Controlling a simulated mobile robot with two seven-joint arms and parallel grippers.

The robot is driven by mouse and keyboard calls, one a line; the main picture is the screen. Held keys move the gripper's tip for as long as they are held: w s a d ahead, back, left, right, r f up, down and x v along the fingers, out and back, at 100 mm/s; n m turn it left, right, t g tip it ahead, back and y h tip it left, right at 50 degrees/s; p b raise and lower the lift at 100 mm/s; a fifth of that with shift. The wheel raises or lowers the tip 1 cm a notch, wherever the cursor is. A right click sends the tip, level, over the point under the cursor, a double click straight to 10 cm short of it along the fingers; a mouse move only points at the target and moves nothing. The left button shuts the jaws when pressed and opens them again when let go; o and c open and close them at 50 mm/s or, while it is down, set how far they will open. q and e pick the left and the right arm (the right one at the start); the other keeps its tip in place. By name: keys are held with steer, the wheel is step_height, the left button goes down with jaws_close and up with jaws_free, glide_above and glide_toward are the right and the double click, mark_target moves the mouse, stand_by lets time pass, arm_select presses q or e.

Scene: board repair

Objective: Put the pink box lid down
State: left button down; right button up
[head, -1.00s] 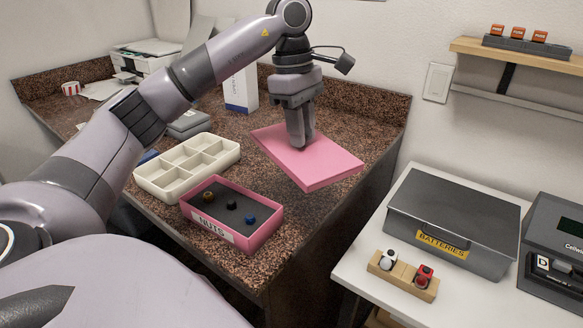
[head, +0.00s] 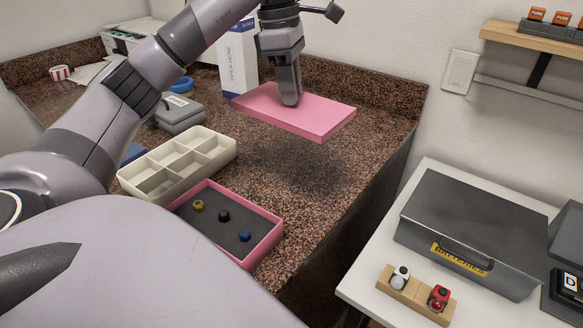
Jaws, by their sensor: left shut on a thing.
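The pink box lid (head: 302,114) is a flat pink slab in the head view, held above the granite counter with a shadow below it. My left gripper (head: 290,98) is shut on the lid from above, near its middle. The fingertips' contact with the lid is partly hidden. The open pink box (head: 268,243) stands at the counter's front, with a dark inside holding a yellowish, a black and a blue nut. My right gripper is not in view.
A cream divided tray (head: 178,192) stands left of the pink box. A white box (head: 238,68) and a grey case (head: 180,116) are farther back. The granite counter (head: 330,190) is clear below the lid. A dark batteries box (head: 470,225) stands on the white table at right.

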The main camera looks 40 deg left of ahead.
mark_target(279, 103)
arm_select(q)
steer(key=shift+f+b, duration=0.6)
steer(key=shift+f, duration=8.45)
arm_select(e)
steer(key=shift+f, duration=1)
arm_select(q)
steer(key=shift+f, duration=0.1)
steer(key=c, duration=1)
jaws_free()
steer(key=shift+o, duration=0.2)
steer(key=r, duration=0.4)
steer(key=a+r, duration=0.1)
steer(key=r, duration=0.3)
steer(key=s+r, duration=0.1)
steer(key=r, duration=0.3)
steer(key=shift+a, duration=0.25)
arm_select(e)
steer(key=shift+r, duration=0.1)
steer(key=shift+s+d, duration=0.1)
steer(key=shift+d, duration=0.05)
